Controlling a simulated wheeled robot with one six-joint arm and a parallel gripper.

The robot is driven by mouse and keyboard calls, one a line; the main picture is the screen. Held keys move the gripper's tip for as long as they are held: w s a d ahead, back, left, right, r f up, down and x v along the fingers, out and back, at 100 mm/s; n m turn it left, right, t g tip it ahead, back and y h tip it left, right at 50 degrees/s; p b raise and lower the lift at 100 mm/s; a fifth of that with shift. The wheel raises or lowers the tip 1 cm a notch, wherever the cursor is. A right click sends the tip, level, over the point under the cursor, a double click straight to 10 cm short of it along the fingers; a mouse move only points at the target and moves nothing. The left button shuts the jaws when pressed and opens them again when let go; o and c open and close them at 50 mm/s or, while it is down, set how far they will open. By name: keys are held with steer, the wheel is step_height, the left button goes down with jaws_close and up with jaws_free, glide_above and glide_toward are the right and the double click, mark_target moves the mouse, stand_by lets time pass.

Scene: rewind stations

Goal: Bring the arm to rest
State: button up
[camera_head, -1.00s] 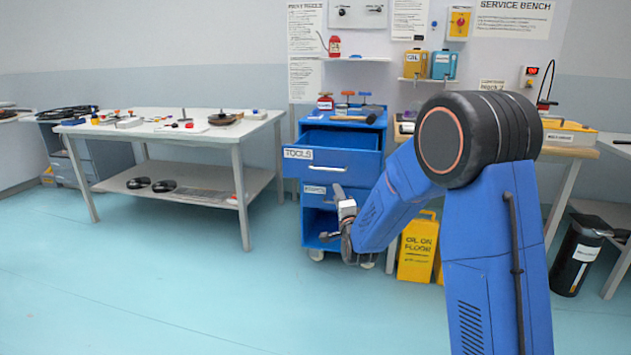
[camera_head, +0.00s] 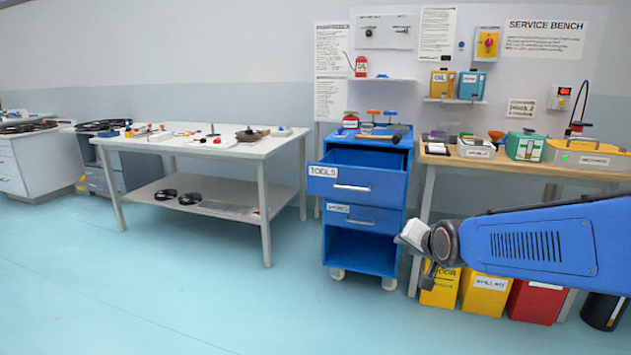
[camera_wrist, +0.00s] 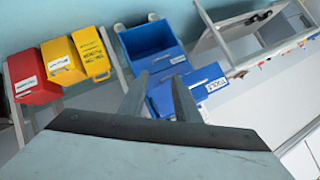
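My arm reaches in from the right of the head view, its blue link (camera_head: 535,243) lying nearly level. My gripper (camera_wrist: 158,82) shows in the wrist view as two grey fingers standing apart, with nothing between them. In the head view the wrist end is in front of the lower right of the blue tool cart (camera_head: 368,218), and the fingers are hard to make out there. I cannot tell how far the wrist is from the cart.
The cart's drawer labelled TOOLS (camera_head: 350,188) is pulled out. Yellow and red bins (camera_head: 535,302) stand under the service bench (camera_head: 530,167), behind my arm. A white table (camera_head: 190,148) stands left. The floor (camera_head: 200,300) in front is clear.

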steer(key=s+d+f+n+g, duration=0.1)
steer(key=s+n+g, duration=0.1)
steer(key=s, duration=0.8)
steer(key=s+d+f+n+g, duration=0.2)
steer(key=s, duration=0.9)
steer(key=s+d+f+n+g+h, duration=0.1)
steer(key=s+d+n+g, duration=0.1)
steer(key=s, duration=0.8)
steer(key=shift+s+f+n+g, duration=0.2)
steer(key=shift+f+n+g, duration=0.1)
